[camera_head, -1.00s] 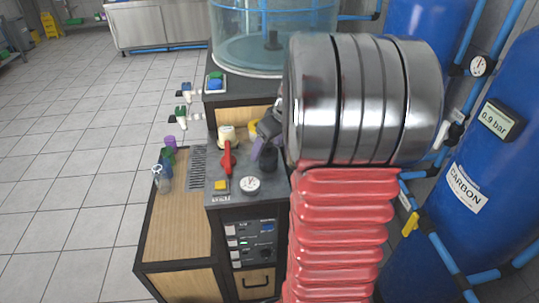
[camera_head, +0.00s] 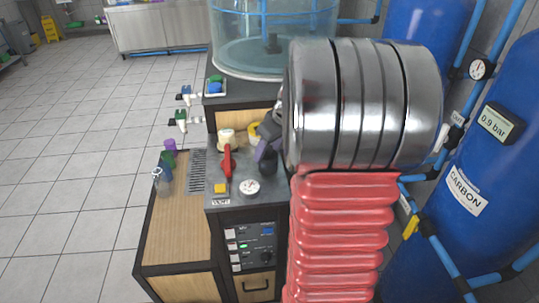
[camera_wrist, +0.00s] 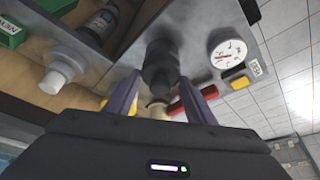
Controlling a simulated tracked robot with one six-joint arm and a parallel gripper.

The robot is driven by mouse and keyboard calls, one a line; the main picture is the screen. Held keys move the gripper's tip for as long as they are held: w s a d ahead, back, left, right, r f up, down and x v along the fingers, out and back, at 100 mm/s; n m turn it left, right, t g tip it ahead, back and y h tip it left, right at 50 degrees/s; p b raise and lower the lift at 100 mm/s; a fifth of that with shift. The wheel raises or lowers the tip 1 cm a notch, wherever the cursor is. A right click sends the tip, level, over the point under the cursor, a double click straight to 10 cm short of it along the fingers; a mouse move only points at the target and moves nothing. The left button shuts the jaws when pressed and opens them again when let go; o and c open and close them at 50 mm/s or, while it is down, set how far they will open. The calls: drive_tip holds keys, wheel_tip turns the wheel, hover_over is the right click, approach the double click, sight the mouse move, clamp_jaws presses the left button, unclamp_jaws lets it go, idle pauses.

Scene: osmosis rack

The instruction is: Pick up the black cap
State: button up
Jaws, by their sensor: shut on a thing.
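The black cap (camera_head: 269,168) is a dark cylinder on the grey top panel of the rack, right of the red lever. In the wrist view the black cap (camera_wrist: 160,64) lies between the tips of my two purple fingers. My gripper (camera_wrist: 160,77) is shut on it, with one finger on each side. In the head view my gripper (camera_head: 264,150) comes in from the right over the cap, and my arm hides part of it. I cannot tell whether the cap is clear of the panel.
A red lever (camera_head: 227,160), a round gauge (camera_head: 249,187) and a yellow button (camera_head: 220,188) stand close by on the panel. A cream fitting (camera_head: 226,137) is behind. A glass tank (camera_head: 272,45) stands at the back. Blue cylinders (camera_head: 468,190) stand at the right.

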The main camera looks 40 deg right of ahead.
drive_tip(key=shift+r, duration=0.15)
wheel_tip(320, 180, up, 10)
drive_tip(key=shift+f, duration=0.1)
idle(0.3)
drive_tip(key=shift+s, duration=0.1)
idle(0.7)
